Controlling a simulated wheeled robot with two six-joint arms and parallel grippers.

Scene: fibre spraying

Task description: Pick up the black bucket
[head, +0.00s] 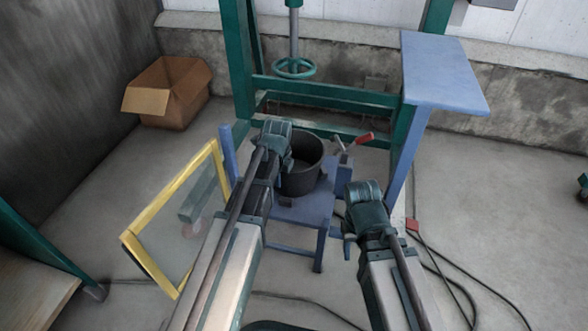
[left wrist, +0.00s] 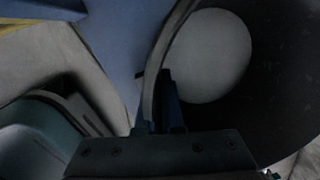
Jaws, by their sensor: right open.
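The black bucket (head: 303,165) stands upright on a small blue stool (head: 305,208) in the middle of the head view. My left gripper (head: 276,140) is at the bucket's left rim, its fingertips mostly hidden behind the wrist. In the left wrist view, the bucket's dark inside (left wrist: 270,70) and pale round bottom fill the right side. The fingers of my left gripper (left wrist: 158,105) lie close on both sides of the rim; whether they press on it is unclear. My right gripper (head: 365,208) is open and empty, right of the stool and apart from the bucket.
A red-handled part (head: 362,139) is right of the bucket. A yellow-framed clear panel (head: 180,210) stands to the left. A green frame (head: 330,93) and a tall blue table (head: 440,75) stand behind. An open cardboard box (head: 170,92) is back left. Cables lie on the right floor.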

